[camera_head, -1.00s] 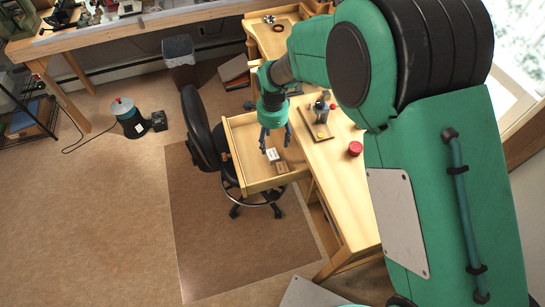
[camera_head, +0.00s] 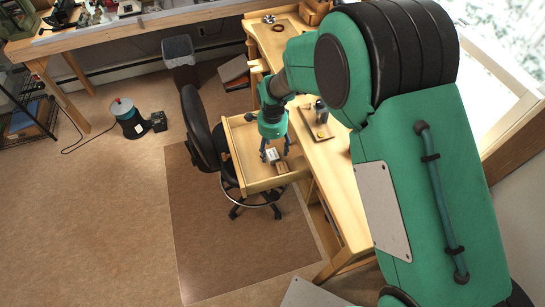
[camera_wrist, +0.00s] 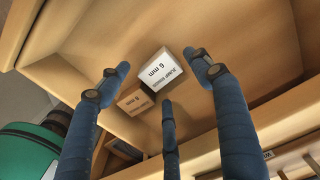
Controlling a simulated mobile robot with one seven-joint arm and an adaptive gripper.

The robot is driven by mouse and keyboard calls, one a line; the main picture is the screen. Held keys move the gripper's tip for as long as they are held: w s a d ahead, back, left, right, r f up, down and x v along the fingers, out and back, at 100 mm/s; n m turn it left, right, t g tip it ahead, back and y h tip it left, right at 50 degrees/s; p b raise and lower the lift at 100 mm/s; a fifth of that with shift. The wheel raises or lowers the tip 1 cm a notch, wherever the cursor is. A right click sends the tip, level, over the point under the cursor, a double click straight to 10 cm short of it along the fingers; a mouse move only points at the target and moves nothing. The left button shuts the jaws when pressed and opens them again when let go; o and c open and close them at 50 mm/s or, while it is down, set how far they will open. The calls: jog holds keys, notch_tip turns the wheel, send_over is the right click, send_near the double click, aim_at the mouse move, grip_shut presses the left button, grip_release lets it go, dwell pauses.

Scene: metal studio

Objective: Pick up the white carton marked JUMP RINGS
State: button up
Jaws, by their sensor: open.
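The white carton (camera_wrist: 163,68), its label reading JUMP RINGS and 6 mm, lies in an open wooden drawer (camera_head: 239,142). In the head view the carton (camera_head: 271,156) shows small below my fingers. A brown carton (camera_wrist: 135,101), also marked 6 mm, sits right beside it and appears to touch it. My gripper (camera_wrist: 165,85) is open, its blue fingers spread around the white carton with nothing between them. The fingers look apart from the carton. In the head view my gripper (camera_head: 276,150) hangs over the drawer.
The drawer walls stand close around the cartons, and its front wall (camera_head: 277,181) is near them. A black chair (camera_head: 201,135) stands left of the drawer. The desk top (camera_head: 335,180) with a tray (camera_head: 316,124) lies to the right.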

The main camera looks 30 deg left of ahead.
aim_at(272, 154)
jog(key=shift+f, duration=1.25)
jog(key=shift+c, duration=0.2)
jog(key=c, duration=1.4)
jog(key=shift+r, duration=0.1)
notch_tip(272, 154, up, 10)
jog(key=shift+f+p, duration=0.1)
jog(key=shift+p, duration=0.55)
